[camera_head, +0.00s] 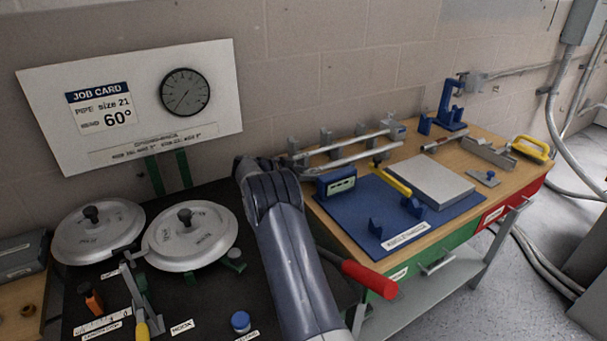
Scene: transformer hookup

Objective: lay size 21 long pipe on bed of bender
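Two long grey pipes lie at the back of the wooden bench: an upper pipe (345,142) across grey upright holders and a lower pipe (355,158) in front of it. I cannot read a size on either. My arm rises from the bottom middle, and my gripper (283,167) is at its far end, near the left ends of the pipes. The arm mostly hides its fingers, so I cannot tell whether it holds a pipe. On the black table, two round silver discs (97,230) (190,235) have dark knobs. A red-handled lever (370,279) sticks out right of my arm. I cannot make out the bender's bed.
A job card board (130,105) reads size 21, 60°, beside a dial. The bench holds a blue mat (365,215), a grey block (428,182), a blue vise (450,105) and a yellow-handled tool (532,148). A blue cap (240,321) stands on the black table.

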